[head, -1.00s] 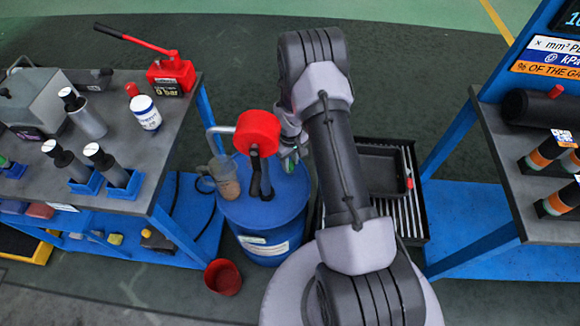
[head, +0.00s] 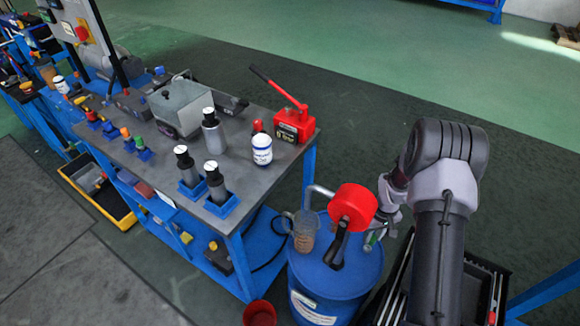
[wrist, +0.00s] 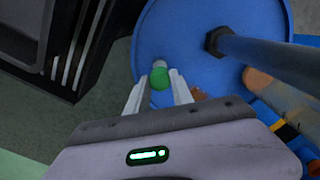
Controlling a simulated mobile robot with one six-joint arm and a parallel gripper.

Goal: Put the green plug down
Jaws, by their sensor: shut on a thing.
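The green plug (wrist: 159,82) is between the two pale fingers of my gripper (wrist: 159,90) in the wrist view. My gripper is shut on it. Beyond it is the blue drum top (wrist: 190,25). In the head view my gripper (head: 380,230) is at the right side of the blue drum (head: 310,285), and a small green bit of the plug (head: 370,238) shows there. My arm partly hides that area. I cannot tell how high the plug is above the drum.
A red-headed hand pump (head: 353,205) and a jug (head: 304,232) stand on the drum. The workbench (head: 262,178) to the left holds a red hand pump (head: 295,122), a white bottle (head: 262,150), dark cylinders and small coloured pieces in blue holders. A red bucket (head: 260,313) is on the floor.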

